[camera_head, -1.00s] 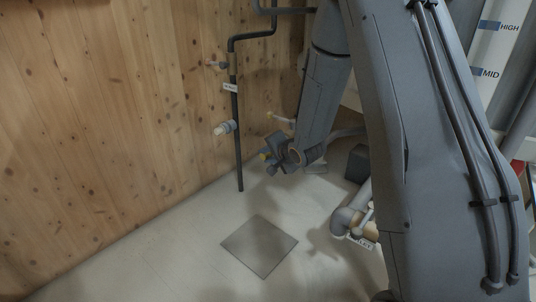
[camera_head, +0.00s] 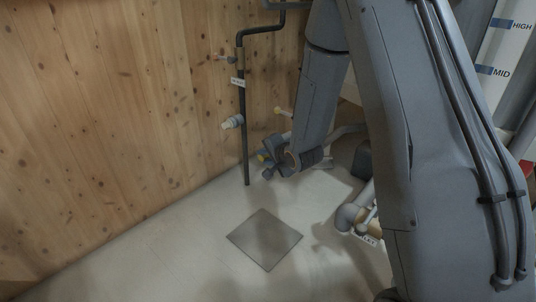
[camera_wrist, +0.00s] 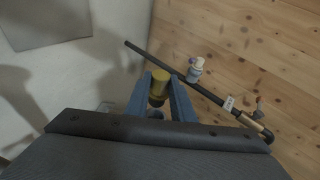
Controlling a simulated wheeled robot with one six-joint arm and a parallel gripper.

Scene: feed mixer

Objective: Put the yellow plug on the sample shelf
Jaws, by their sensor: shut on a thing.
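My gripper (camera_wrist: 160,100) is shut on the yellow plug (camera_wrist: 160,77), which sits between the two blue-grey fingers in the wrist view. In the head view my gripper (camera_head: 266,165) hangs in front of the wooden wall, right of the lower end of a dark pipe. Only a small bit of the yellow plug (camera_head: 262,157) shows there, the rest hidden by the gripper. I cannot make out a sample shelf in either view.
The dark pipe (camera_head: 243,130) runs down the wooden wall with a pale fitting (camera_head: 232,122) and a tag. A grey square plate (camera_head: 264,240) lies on the pale floor. A grey pipe elbow (camera_head: 348,217) with a label stands right of it. Open floor lies at front left.

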